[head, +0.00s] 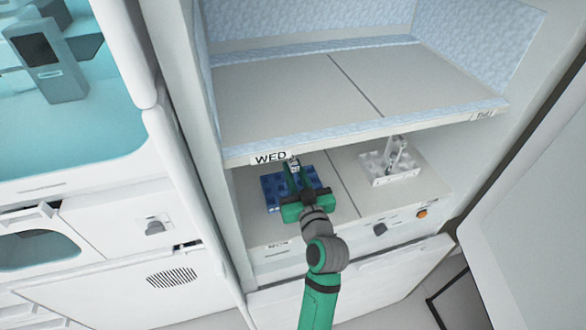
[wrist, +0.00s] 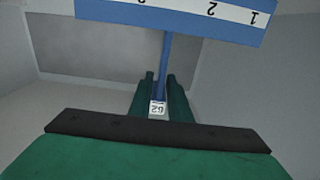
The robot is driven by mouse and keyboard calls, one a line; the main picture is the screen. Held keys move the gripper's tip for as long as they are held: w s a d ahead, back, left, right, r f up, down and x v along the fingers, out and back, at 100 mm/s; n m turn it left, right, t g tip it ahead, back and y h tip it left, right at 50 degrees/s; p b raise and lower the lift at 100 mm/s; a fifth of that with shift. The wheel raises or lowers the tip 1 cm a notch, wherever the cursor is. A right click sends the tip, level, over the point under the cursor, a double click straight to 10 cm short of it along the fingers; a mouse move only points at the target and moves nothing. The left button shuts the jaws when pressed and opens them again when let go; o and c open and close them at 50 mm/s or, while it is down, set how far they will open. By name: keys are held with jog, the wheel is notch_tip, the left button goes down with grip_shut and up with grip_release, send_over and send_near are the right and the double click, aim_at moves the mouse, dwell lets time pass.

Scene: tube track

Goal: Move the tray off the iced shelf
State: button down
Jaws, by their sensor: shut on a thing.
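A blue tray (head: 272,188) is in the left part of the lower compartment, below the WED label. In the wrist view the tray's numbered edge (wrist: 185,14) spans the top, and its thin blue handle (wrist: 164,65) carries a small white "62" tag. My gripper (head: 296,180) reaches in from the front and is shut on this handle; its fingers also show in the wrist view (wrist: 161,90). I cannot tell whether the tray touches the floor below it. The iced shelf (head: 290,95) above has pale blue frost along its edges and walls. Its visible top is bare.
A white tray (head: 378,168) with an upright handle stands to the right in the lower compartment, past a dividing line. The iced shelf's front edge (head: 370,134) hangs just above my gripper. An open door (head: 535,190) is at the right, and white cabinets (head: 75,250) are at the left.

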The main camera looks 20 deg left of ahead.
jog(key=shift+f, duration=0.35)
dwell(0.3)
jog(key=c, duration=1.6)
grip_release()
jog(key=shift+o, duration=0.2)
jog(key=v, duration=1.1)
jog(key=shift+f, duration=0.1)
